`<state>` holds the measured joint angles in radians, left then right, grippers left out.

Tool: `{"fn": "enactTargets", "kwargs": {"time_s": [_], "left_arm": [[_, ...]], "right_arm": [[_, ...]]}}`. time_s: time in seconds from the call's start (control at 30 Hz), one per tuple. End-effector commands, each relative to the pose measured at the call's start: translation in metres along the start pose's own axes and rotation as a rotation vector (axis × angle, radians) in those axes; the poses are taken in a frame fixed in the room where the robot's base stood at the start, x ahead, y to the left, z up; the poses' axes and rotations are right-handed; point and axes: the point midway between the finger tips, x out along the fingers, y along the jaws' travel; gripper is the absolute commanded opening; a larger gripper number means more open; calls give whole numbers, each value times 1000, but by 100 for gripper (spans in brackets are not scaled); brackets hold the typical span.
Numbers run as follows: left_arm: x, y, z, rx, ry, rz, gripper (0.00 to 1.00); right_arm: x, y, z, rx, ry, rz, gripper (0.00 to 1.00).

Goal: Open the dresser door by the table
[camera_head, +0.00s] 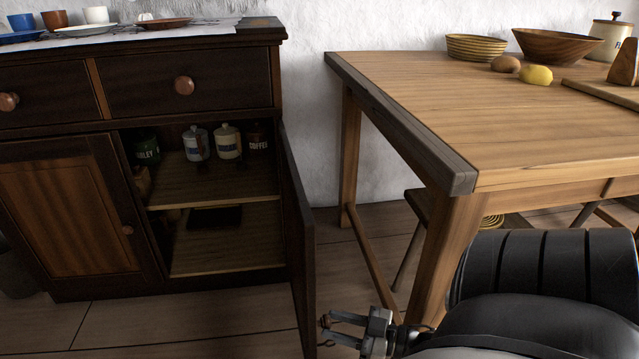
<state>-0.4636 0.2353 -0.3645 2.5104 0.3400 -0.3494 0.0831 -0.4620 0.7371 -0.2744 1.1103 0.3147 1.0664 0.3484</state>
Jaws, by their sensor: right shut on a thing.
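The dark wooden dresser (190,111) stands on the left. Its right door (299,235), the one by the table, stands swung open and shows nearly edge-on. Shelves with jars show inside the dresser. My right gripper (334,329) is at the free edge of this door, low in the picture, shut on the small round door knob (325,321). The dresser's left door (70,215) is closed. My left gripper is not in view.
The wooden table (440,95) stands right of the open door, its near leg (447,255) close to my right arm. Bowls (562,46), a lemon (536,75) and a canister are on it. Cups and plates stand on the dresser top. Floor in front of the dresser is clear.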

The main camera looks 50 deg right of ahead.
Motion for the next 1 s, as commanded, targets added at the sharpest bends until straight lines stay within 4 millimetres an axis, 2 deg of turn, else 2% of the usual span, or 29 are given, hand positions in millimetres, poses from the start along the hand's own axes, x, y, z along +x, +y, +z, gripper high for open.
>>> {"fn": "enactTargets", "kwargs": {"time_s": [0.03,0.5,0.53,0.6,0.87,1.0], "left_arm": [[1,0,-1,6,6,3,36],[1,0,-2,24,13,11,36],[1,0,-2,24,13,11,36],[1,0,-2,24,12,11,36],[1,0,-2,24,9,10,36],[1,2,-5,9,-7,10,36]], "right_arm": [[1,24,-4,-15,-4,47,0],[-5,28,-4,-16,-2,48,0],[-5,28,-4,-16,-2,48,37],[-5,28,-4,-16,-1,49,52],[-4,26,-6,-14,3,47,52],[-4,26,-14,-13,5,45,52]]}}
